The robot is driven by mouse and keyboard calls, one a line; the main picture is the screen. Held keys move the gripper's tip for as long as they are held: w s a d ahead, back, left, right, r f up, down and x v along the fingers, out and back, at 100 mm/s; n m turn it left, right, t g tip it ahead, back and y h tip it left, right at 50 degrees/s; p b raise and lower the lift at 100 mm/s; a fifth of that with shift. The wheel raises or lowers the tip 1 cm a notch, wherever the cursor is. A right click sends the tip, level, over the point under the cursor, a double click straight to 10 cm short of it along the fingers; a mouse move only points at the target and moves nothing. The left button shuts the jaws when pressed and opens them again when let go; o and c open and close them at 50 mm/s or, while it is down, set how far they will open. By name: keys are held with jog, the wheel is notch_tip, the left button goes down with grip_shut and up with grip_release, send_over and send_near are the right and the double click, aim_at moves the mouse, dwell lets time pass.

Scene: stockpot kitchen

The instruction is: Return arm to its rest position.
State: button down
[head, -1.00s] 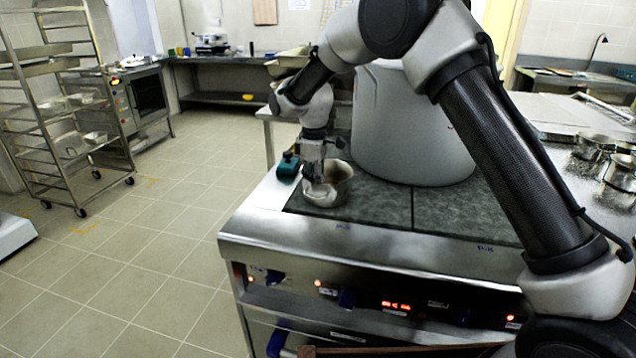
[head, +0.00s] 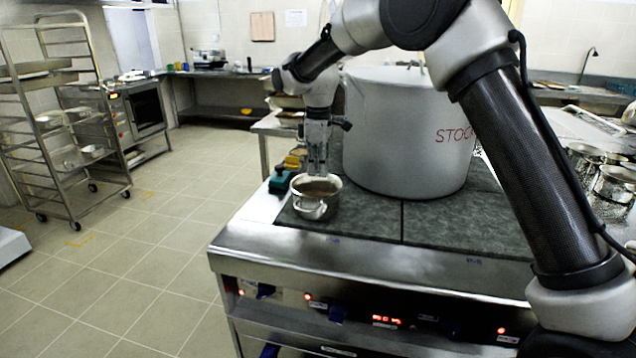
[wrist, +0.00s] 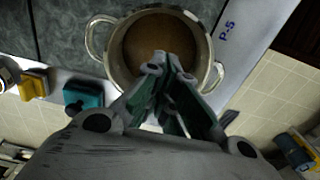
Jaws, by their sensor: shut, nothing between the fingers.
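My gripper (head: 317,172) points down above a small two-handled metal pot (head: 314,208) on the front left of the dark stove top. Its fingers are shut and empty. In the wrist view my gripper (wrist: 168,62) shows over the near rim of the pot (wrist: 98,40), which holds brown contents. The fingers hide part of the near rim. From the head view I cannot tell the exact height of the fingertips above the pot.
A large stockpot (head: 405,140) stands close to the right of my gripper. A teal object (head: 282,181) and a yellow object (head: 293,161) sit at the left edge of the stove (head: 350,258). Several metal pots (head: 612,185) stand at right. A wheeled rack (head: 75,160) stands left; floor between is clear.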

jog(key=s+d+r+m+t, duration=0.1)
jog(key=s+d+r+m, duration=0.1)
jog(key=s+d+r, duration=0.45)
jog(key=s+d+r+m, duration=0.2)
jog(key=d+r+m, duration=0.1)
jog(key=d, duration=0.6)
jog(key=s+d+r+m+t, duration=0.1)
jog(key=s+d+r+m, duration=0.1)
jog(key=s+d+r, duration=0.4)
jog(key=s+d+f+m+t, duration=0.1)
jog(key=s+d+f+m, duration=0.1)
jog(key=s+d+m, duration=0.2)
jog(key=s+d+f+m+t, duration=0.1)
jog(key=s+d+m, duration=0.3)
jog(key=s+d, duration=0.6)
jog(key=s+f, duration=0.1)
jog(key=s, duration=0.6)
jog(key=shift+s+d+f, duration=0.15)
jog(key=shift+s+d, duration=0.15)
jog(key=shift+s, duration=0.1)
